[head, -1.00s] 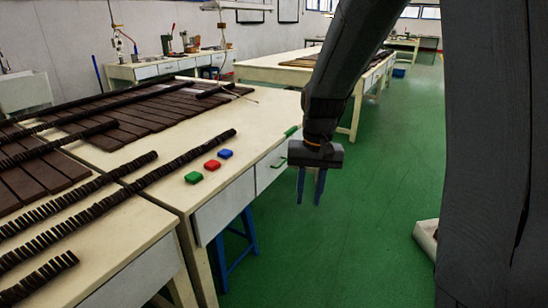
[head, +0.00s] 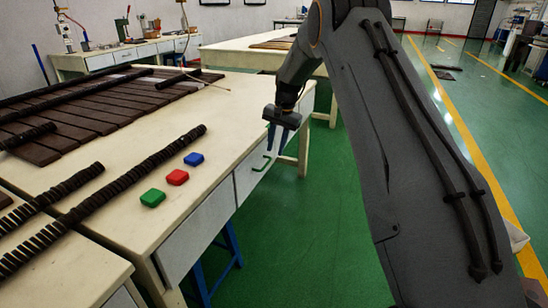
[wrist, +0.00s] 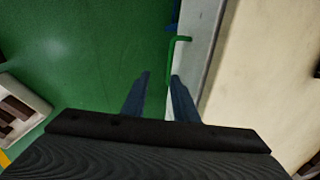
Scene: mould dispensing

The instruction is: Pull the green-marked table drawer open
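The table drawer (head: 248,182) with the green handle (head: 262,163) is at the far end of the near table's side. Its front looks flush with the table. My gripper (head: 277,139) is just right of and above the handle, pointing down with its fingers apart. In the wrist view, the gripper (wrist: 161,78) is open, and the green handle (wrist: 181,39) runs from ahead of the fingertips down towards the gap between them. I cannot tell whether a finger touches it. The pale drawer front shows on the right of the fingers.
Green (head: 153,198), red (head: 177,177) and blue (head: 193,159) blocks lie on the tabletop (head: 130,215) near its edge. Dark ridged bars lie behind them. A blue stool (head: 229,250) stands under the table. The green floor (head: 310,230) right of the drawer is clear.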

